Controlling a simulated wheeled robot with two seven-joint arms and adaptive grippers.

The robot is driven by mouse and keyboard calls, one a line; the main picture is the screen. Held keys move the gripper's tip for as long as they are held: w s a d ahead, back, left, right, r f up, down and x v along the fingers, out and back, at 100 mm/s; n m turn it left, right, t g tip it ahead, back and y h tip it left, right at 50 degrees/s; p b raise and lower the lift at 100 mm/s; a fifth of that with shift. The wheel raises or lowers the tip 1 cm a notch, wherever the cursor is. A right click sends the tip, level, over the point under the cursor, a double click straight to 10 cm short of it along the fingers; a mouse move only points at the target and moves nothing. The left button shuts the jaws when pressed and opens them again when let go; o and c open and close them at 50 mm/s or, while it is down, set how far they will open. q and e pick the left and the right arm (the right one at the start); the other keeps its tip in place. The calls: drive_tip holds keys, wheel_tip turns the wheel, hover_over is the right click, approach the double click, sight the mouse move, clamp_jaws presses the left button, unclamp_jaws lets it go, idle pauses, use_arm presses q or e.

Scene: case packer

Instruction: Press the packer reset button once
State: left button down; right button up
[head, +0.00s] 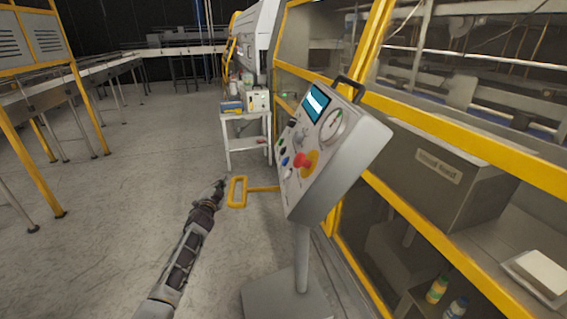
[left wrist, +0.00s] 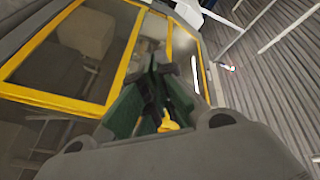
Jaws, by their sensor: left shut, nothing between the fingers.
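The grey control panel (head: 342,165) stands tilted on a post at the centre right of the head view. Its face carries a small screen (head: 316,102), a round gauge (head: 333,123), a red mushroom button on a yellow plate (head: 304,162) and several small buttons, one of them blue (head: 285,161). I cannot read which button is labelled reset. My left gripper (head: 220,187) is shut and empty, to the left of the panel and a little below its buttons, apart from it. In the left wrist view the fingers (left wrist: 158,95) show close together. My right gripper is not in view.
The yellow-framed packer machine (head: 440,140) fills the right side behind the panel. A yellow handle-like bar (head: 238,192) sticks out left of the panel post. A white cart (head: 246,130) with boxes stands farther back. A conveyor (head: 90,75) runs at the left. The floor between is clear.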

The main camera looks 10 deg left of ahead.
sight(284, 162)
use_arm(q)
drive_tip(key=s+d+r+m+t+h, duration=0.1)
drive_tip(key=s+d+r+m+h, duration=0.15)
drive_tip(key=r+m, duration=0.45)
drive_tip(key=s+d+r+m+t+h, duration=0.1)
drive_tip(key=d+r+m+t+h, duration=0.2)
drive_tip(key=r, duration=0.7)
drive_tip(key=s+d+r+m+h, duration=0.1)
drive_tip(key=s+r+m+h, duration=0.15)
drive_tip(key=r+m, duration=0.5)
drive_tip(key=s+d+r+m+g+h, duration=0.35)
drive_tip(key=d+r+m+h, duration=0.25)
drive_tip(key=m, duration=0.3)
drive_tip(key=s+d+f+m+g+h, duration=0.1)
drive_tip(key=d+f+m+g, duration=0.3)
drive_tip(key=m, duration=0.7)
drive_tip(key=shift+s+d+f+g+h, duration=0.35)
drive_tip(key=shift+s+d+f, duration=0.3)
drive_tip(key=shift+d+f, duration=0.15)
drive_tip(key=w+d+f, duration=0.2)
drive_tip(key=d+f, duration=0.2)
drive_tip(key=d, duration=0.3)
drive_tip(key=shift+w+f+b, duration=0.2)
drive_tip(key=shift+w+b, duration=0.1)
drive_tip(key=shift+b, duration=0.15)
